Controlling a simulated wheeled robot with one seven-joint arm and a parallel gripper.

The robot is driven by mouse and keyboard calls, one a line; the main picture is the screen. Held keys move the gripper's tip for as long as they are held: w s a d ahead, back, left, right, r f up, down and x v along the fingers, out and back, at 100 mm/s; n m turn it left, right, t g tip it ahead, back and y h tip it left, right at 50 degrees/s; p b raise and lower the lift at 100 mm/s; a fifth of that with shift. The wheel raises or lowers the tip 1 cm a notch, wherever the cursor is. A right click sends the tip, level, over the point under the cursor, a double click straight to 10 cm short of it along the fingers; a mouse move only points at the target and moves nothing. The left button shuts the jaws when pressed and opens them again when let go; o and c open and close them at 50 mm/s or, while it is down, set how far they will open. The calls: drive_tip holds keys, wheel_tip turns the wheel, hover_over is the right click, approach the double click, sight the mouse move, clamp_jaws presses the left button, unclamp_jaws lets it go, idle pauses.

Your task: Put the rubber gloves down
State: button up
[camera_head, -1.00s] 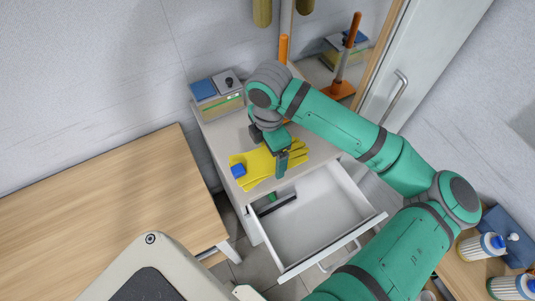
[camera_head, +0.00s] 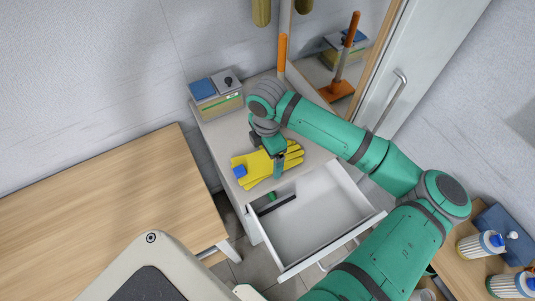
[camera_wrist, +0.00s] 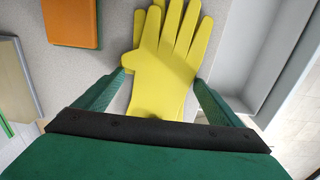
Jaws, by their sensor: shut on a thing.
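The yellow rubber gloves (camera_head: 256,174) are at the front of the cabinet top (camera_head: 226,130), beside the open drawer. My gripper (camera_head: 279,167) is over them and partly hides them. In the wrist view the gloves (camera_wrist: 172,50) lie between the two green fingers of my gripper (camera_wrist: 162,82), fingers of the gloves pointing away. The gripper is shut on them. I cannot tell whether the gloves touch the cabinet top or hang just above it.
An open white drawer (camera_head: 310,222) holds a dark and green item (camera_head: 276,204). A blue block (camera_head: 239,171) is at the gloves' left end. A box (camera_head: 217,95) stands at the back left. A wooden table (camera_head: 100,200) is left.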

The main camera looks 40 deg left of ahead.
sight(267, 159)
drive_tip(key=o, duration=0.8)
drive_tip(key=shift+f, duration=0.1)
drive_tip(key=shift+o, duration=0.4)
drive_tip(key=shift+a, duration=0.1)
wheel_tip(267, 159, up, 12)
drive_tip(key=shift+r, duration=0.2)
